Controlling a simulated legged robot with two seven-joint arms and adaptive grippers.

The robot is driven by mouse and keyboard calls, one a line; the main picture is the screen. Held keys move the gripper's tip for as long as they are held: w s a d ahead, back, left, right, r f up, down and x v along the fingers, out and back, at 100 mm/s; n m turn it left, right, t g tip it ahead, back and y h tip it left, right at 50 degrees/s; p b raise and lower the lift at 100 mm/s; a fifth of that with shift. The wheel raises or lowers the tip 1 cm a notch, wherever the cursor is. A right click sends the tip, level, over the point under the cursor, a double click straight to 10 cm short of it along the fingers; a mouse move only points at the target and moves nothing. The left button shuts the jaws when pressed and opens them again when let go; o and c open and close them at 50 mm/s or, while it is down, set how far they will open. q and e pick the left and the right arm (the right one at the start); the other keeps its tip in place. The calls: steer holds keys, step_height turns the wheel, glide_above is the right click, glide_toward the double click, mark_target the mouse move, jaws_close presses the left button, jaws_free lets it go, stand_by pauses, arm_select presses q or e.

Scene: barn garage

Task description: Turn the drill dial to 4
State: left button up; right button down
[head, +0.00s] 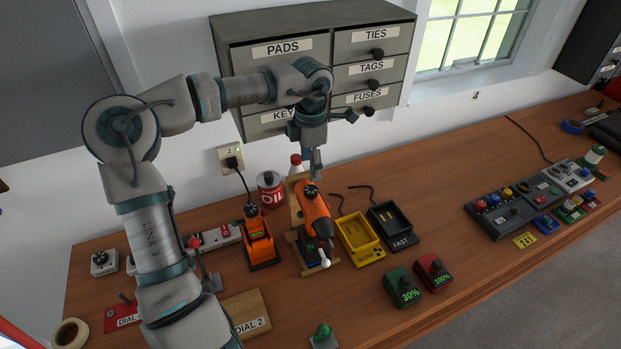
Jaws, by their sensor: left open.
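An orange and black drill (316,208) stands on the workbench in the head view, with a light-tipped bit pointing toward the front edge. A wooden piece shows behind and below it. My left gripper (312,164) points down just above and behind the drill's rear end. It is open, and I see nothing held in it. I cannot tell whether a finger touches the drill. The drill's dial and its numbers are not readable from here. My right gripper is not in view.
A yellow SLOW charger (359,240) and a black FAST charger (394,227) stand right of the drill. An orange tool (259,240) and a red OIL can (270,192) stand left. A drawer cabinet (333,45) hangs behind my arm. The bench's middle right (430,190) is clear.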

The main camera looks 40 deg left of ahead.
arm_select(q)
step_height(320, 180, up, 4)
steer(key=shift+f, duration=0.1)
stand_by(0.7)
